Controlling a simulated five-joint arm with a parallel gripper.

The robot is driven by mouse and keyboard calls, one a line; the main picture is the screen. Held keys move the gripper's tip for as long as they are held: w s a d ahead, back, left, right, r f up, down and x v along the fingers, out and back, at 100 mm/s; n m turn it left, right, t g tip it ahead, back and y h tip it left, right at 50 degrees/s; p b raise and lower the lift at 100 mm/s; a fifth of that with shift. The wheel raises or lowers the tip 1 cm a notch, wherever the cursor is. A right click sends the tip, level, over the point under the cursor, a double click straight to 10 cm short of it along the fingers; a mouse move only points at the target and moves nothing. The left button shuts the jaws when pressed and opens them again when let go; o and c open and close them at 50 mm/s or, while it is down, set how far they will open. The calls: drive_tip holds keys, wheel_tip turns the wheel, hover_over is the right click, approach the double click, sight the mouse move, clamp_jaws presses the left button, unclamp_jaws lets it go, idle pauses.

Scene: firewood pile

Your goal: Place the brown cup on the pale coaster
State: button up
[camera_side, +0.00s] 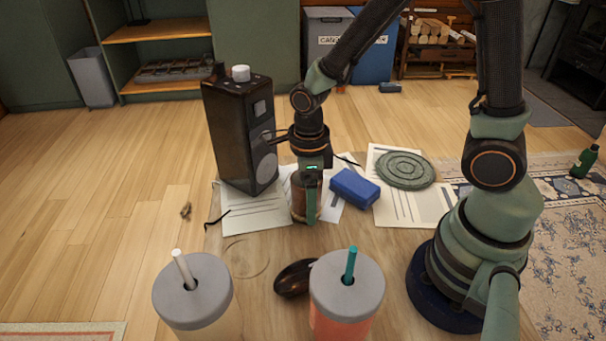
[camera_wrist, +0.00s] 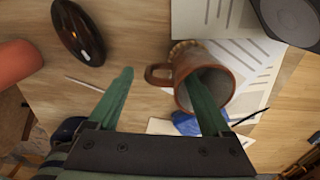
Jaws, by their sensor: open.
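The brown cup (camera_wrist: 183,98) stands upright with its handle towards the left in the wrist view; in the side view the cup (camera_side: 298,207) is partly hidden by my gripper. A pale tan scalloped edge, seemingly the pale coaster (camera_wrist: 179,49), shows from under the cup in the wrist view; most of it is hidden. My gripper (camera_wrist: 158,74) is open, pointing down at the cup. One finger reaches over or into the cup's mouth, the other is outside beyond the handle. In the side view my gripper (camera_side: 306,213) is low over the table.
A black speaker (camera_side: 236,135) stands behind left. A blue block (camera_side: 354,188) and a round grey-green ridged mat (camera_side: 405,169) lie to the right, among papers. A dark mouse (camera_side: 294,278) and two lidded tumblers (camera_side: 193,295) (camera_side: 346,305) are in front. Table between speaker and tumblers is mostly clear.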

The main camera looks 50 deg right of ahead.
drive_tip(key=d+r+n+t, duration=0.2)
drive_tip(key=r+n+t, duration=0.1)
drive_tip(key=r+n, duration=0.6)
drive_tip(key=s+d+r+n+t, duration=0.1)
drive_tip(key=r+n, duration=0.8)
drive_tip(key=n, duration=0.9)
drive_tip(key=shift+s+d+r+t, duration=0.15)
drive_tip(key=shift+d+r+t, duration=0.25)
drive_tip(key=shift+d+t, duration=0.7)
